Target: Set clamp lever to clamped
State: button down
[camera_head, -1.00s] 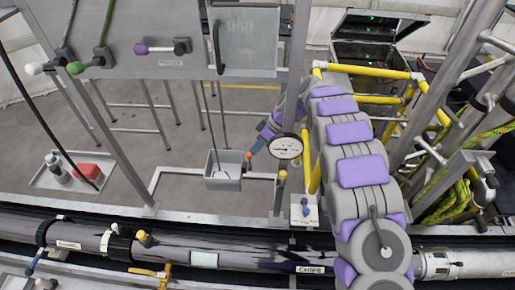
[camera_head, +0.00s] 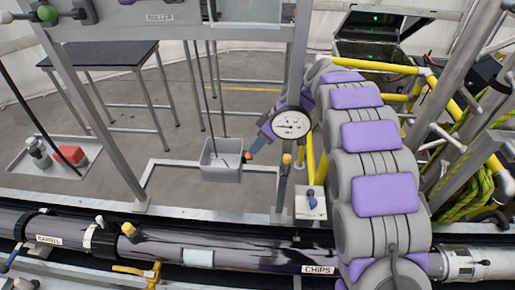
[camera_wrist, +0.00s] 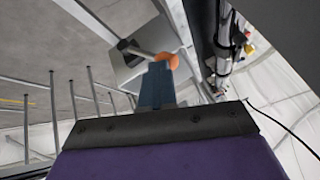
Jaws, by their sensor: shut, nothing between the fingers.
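A lever with an orange ball knob (camera_wrist: 166,60) on a grey rod shows just beyond my fingertips in the wrist view. The orange knob also shows small in the head view (camera_head: 248,155), at the tip of my gripper. I see no clamp label, so I cannot tell for sure that this is the clamp lever. My gripper (camera_head: 254,148) is shut and empty, its blue fingers (camera_wrist: 157,85) pointing at the knob. Whether the fingers touch the knob is unclear. A round gauge (camera_head: 292,124) partly covers my wrist in the head view.
A long pipe (camera_head: 270,254) crosses the front. A green knob (camera_head: 47,13) is at upper left, and yellow rails (camera_head: 375,66) run at right.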

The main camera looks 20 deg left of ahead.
jog(key=shift+s+d+f+b, duration=0.1)
jog(key=shift+s+f+b, duration=0.25)
jog(key=shift+s+b, duration=0.5)
jog(key=shift+w, duration=0.1)
jog(key=shift+d+r, duration=0.1)
jog(key=shift+r, duration=0.05)
jog(key=w+d, duration=0.6)
jog(key=d, duration=0.5)
jog(key=shift+r, duration=0.35)
jog(key=shift+w, duration=0.1)
